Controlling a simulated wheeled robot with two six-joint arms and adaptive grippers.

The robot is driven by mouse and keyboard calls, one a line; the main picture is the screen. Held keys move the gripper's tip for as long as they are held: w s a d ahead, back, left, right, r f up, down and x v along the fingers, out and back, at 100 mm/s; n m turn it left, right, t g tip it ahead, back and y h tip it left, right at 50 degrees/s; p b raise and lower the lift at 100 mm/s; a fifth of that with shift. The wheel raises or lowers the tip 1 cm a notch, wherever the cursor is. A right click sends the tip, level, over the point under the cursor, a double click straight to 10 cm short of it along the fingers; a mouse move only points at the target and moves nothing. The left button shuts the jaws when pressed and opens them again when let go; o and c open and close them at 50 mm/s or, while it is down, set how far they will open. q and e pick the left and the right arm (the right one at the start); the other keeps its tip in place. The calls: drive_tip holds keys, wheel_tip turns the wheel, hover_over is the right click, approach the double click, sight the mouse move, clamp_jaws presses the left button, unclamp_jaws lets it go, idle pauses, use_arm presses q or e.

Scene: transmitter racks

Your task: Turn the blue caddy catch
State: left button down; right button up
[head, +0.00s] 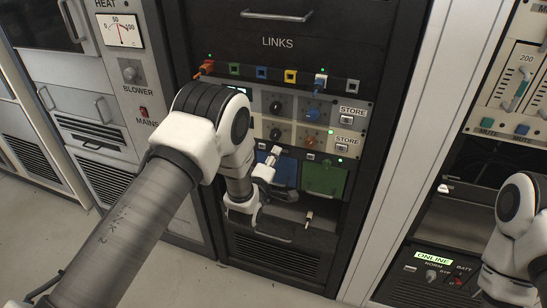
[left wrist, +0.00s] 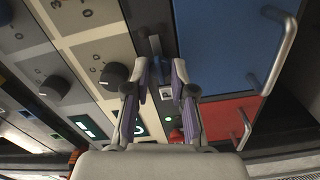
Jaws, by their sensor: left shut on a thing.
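The blue caddy (head: 285,173) sits in the rack's lower middle, left of the green caddy (head: 323,179). It fills the upper right of the left wrist view (left wrist: 220,45). Its catch (left wrist: 154,48) is a small dark bar on the strip along the caddy's edge. My left gripper (left wrist: 162,75) has its two fingers on either side of the catch and is shut on it. In the head view my left gripper (head: 267,167) is in front of the blue caddy and hides the catch. My right arm shows at the right edge; its gripper is not visible.
A red caddy (left wrist: 222,118) with a metal handle lies beside the blue one. The panel with knobs (head: 312,112) and STORE buttons is just above the caddies. Cable plugs line the LINKS row higher up. A dark vent (head: 285,262) is below.

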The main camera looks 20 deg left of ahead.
use_arm(q)
drive_tip(key=c, duration=1)
unclamp_jaws()
drive_tip(key=shift+d, duration=0.1)
drive_tip(key=s, duration=1.2)
drive_tip(key=shift+a, duration=0.2)
